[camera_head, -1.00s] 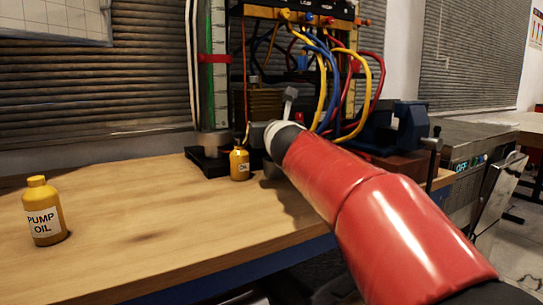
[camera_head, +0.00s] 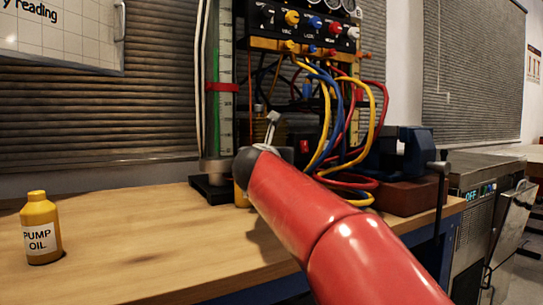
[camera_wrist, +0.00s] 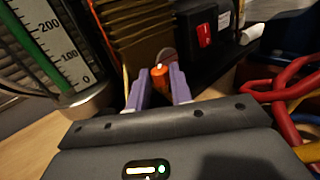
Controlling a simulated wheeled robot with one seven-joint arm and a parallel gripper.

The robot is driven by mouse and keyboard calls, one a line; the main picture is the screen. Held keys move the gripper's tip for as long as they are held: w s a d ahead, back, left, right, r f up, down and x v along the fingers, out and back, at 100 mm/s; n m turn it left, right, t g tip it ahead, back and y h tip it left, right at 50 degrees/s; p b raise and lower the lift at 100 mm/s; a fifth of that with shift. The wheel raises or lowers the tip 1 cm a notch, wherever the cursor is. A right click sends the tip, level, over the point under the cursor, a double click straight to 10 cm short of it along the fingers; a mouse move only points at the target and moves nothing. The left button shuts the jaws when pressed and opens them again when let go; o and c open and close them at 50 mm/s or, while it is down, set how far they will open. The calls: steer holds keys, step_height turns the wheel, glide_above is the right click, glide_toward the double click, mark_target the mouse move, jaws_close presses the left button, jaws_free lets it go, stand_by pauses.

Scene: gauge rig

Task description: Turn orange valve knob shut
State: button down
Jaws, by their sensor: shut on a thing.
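The small orange valve knob (camera_wrist: 160,78) shows in the middle of the wrist view, in front of a brass finned block (camera_wrist: 140,35). My gripper (camera_wrist: 159,87) has its two purple-grey fingers on either side of the knob and is shut on it. The fingers hide the knob's sides, and I cannot tell how far the knob is turned. In the head view my red arm reaches over the bench to the rig, and it hides the knob and most of the gripper.
A pump oil bottle (camera_head: 41,232) stands on the bench (camera_head: 130,245) at left. A smaller yellow bottle (camera_head: 240,194) is mostly behind my arm. Yellow, blue and red hoses (camera_head: 350,120) hang from the gauge manifold (camera_head: 305,22). A blue vise (camera_head: 405,150) stands at right.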

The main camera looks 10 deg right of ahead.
steer(key=shift+f, duration=0.1)
steer(key=c, duration=1.3)
jaws_free()
steer(key=shift+o, duration=0.2)
steer(key=v, duration=0.7)
steer(key=shift+s+a, duration=0.2)
steer(key=shift+s, duration=0.15)
